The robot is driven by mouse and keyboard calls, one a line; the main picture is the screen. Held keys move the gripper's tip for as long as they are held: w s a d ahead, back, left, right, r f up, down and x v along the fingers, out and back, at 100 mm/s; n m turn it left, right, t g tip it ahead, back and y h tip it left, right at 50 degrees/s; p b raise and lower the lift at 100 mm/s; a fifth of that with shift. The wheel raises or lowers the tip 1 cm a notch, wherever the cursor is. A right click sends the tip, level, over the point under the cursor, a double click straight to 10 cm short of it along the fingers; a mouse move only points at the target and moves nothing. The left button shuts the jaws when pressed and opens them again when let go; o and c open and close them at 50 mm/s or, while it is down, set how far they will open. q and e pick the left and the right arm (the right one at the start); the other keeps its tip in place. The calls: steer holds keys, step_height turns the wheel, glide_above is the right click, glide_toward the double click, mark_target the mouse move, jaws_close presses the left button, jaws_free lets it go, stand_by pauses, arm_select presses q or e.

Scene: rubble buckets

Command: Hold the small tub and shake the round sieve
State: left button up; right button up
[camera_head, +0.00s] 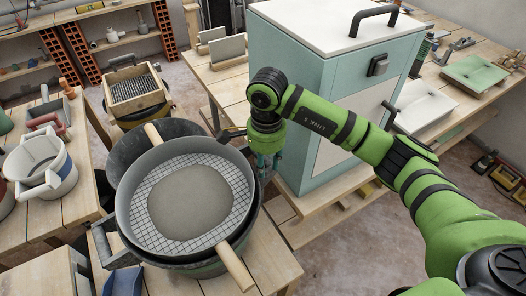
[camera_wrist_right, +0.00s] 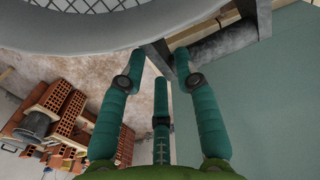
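The round sieve (camera_head: 142,228) is a grey hoop with a white wire mesh and a flat grey-brown heap in its middle. It sits over a dark bucket (camera_head: 117,157), with wooden bar ends showing at opposite sides. A grey handle stands out at its left. My right gripper (camera_head: 262,158) is at the sieve's right side. In the right wrist view, my right gripper (camera_wrist_right: 160,62) has straight, spread teal fingers, with a grey handle bracket at their tips; a firm grasp does not show. A white tub with a blue band (camera_head: 60,179) stands on the left bench, perhaps the small tub. My left gripper is out of view.
A wooden-framed square sieve (camera_head: 134,92) rests on another bucket behind. A teal cabinet (camera_head: 295,120) stands close right of my right gripper. Wooden benches stand left and right; brick-supported shelves (camera_head: 110,45) are at the back.

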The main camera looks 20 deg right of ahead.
mark_target(267, 179)
steer(key=f, duration=0.2)
steer(key=f+p, duration=0.1)
steer(key=f, duration=0.1)
steer(key=f+p, duration=0.1)
steer(key=f, duration=0.1)
steer(key=shift+s, duration=0.3)
steer(key=shift+f, duration=0.25)
steer(key=shift+d, duration=0.1)
jaws_close()
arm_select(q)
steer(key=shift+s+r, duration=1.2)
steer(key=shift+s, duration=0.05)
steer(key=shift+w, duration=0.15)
arm_select(e)
steer(key=shift+w+r, duration=0.1)
